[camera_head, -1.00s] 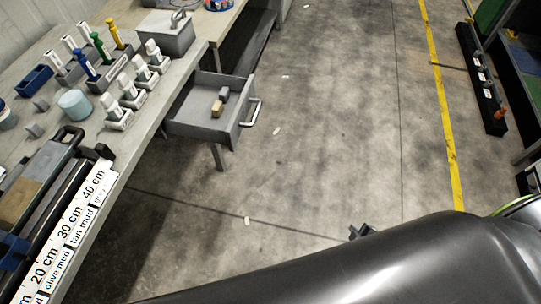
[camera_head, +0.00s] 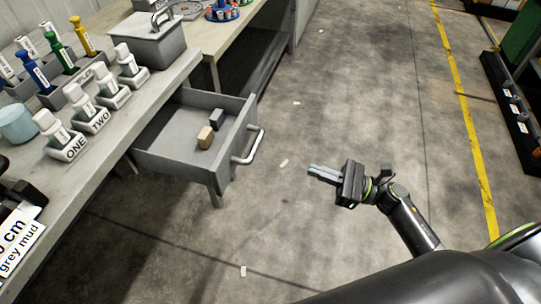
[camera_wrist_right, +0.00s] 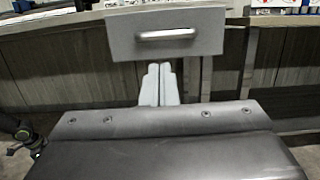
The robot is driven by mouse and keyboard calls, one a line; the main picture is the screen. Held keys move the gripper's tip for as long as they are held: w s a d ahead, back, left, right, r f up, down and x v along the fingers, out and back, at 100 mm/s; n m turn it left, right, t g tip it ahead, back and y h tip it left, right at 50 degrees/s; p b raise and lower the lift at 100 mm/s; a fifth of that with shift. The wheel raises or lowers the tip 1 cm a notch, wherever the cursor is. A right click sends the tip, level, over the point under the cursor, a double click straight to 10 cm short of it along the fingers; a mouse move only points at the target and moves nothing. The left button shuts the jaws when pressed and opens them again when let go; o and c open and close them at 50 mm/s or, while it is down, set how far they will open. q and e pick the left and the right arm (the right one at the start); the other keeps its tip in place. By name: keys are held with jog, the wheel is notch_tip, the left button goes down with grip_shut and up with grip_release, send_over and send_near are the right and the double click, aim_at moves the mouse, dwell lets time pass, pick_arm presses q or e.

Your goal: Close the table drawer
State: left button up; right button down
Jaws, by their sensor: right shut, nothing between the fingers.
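The table drawer (camera_head: 185,148) stands pulled out from the grey table, with a small tan block (camera_head: 205,137) and a small dark block (camera_head: 216,119) inside. Its silver handle (camera_head: 250,146) is on the front panel. In the right wrist view the drawer front (camera_wrist_right: 123,38) and its handle (camera_wrist_right: 167,34) show above my fingers. My right gripper (camera_head: 312,172) is shut and empty, to the right of the handle and apart from it, with its fingers pointing left. The fingers also show in the right wrist view (camera_wrist_right: 158,84).
The tabletop (camera_head: 120,125) carries labelled white-topped holders (camera_head: 97,112), a grey lidded box (camera_head: 148,38) and a blue-green cylinder (camera_head: 17,124). A dark rack (camera_head: 510,108) stands beyond a yellow floor line (camera_head: 465,130).

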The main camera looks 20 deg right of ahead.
pick_arm(q)
jog(key=s+r+p, duration=0.1)
jog(key=s+p, duration=0.1)
jog(key=p, duration=0.1)
jog(key=shift+r, duration=0.25)
pick_arm(e)
jog(key=x, duration=1.2)
jog(key=shift+w+a, duration=0.2)
jog(key=shift+w, duration=0.1)
pick_arm(q)
jog(key=shift+f, duration=0.15)
